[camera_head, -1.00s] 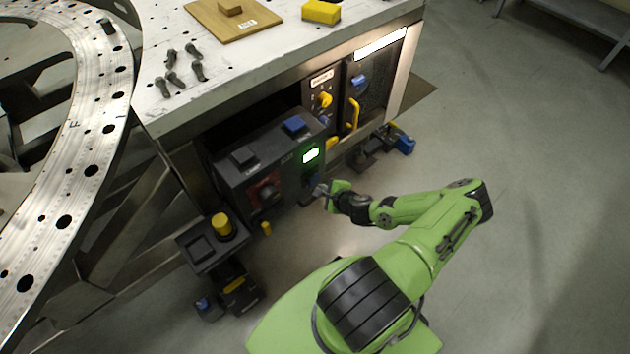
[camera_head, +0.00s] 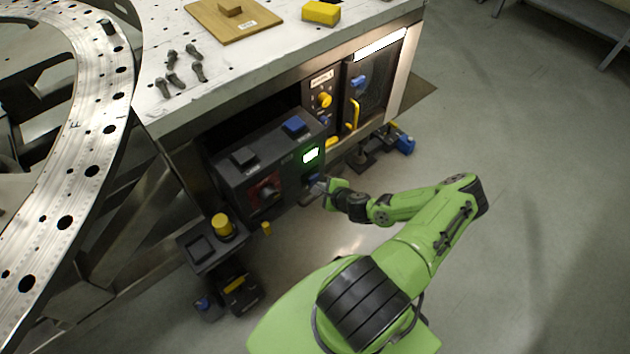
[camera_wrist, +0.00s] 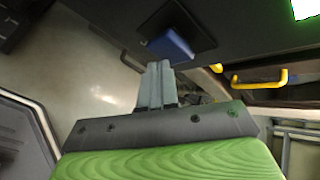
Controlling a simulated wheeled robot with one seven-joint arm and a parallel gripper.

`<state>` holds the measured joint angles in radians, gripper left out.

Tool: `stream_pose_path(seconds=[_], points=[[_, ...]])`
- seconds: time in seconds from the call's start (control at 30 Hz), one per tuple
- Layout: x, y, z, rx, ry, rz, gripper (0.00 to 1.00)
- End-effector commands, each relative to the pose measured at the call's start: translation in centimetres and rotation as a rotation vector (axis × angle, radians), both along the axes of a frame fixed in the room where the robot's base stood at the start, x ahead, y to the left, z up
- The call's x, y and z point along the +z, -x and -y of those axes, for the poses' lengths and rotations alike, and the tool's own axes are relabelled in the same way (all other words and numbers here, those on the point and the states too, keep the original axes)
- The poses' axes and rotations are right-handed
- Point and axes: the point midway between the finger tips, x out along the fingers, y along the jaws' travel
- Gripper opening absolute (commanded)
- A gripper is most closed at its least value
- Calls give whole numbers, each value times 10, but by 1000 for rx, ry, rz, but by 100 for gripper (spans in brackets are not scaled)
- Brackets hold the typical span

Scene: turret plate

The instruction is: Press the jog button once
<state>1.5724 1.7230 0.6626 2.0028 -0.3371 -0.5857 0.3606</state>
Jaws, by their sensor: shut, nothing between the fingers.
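The dark control box (camera_head: 225,185) hangs under the table edge. Its top carries a black button (camera_head: 244,156) and a blue button (camera_head: 294,124). On its front are a red panel with a dark knob (camera_head: 266,189), a lit green display (camera_head: 310,155) and a blue button (camera_head: 313,178). I cannot read which one is labelled jog. My gripper (camera_head: 314,189) is just in front of that front blue button. In the wrist view the shut, empty fingers (camera_wrist: 159,66) point at a blue button (camera_wrist: 171,46) on a black plate, very close; contact cannot be told.
A pedestal with a yellow button (camera_head: 222,224) stands at the lower left. Yellow handles (camera_wrist: 262,78) are right of the fingers in the wrist view. A cabinet with a yellow handle (camera_head: 352,113) is at the right. The floor at right is clear.

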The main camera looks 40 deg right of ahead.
Motion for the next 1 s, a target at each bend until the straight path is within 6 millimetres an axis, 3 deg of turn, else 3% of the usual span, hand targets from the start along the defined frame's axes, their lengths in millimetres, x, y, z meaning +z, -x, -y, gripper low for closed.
stream_pose_path(seconds=[1.0], points=[[0,-11,-1,2,0,0,0]])
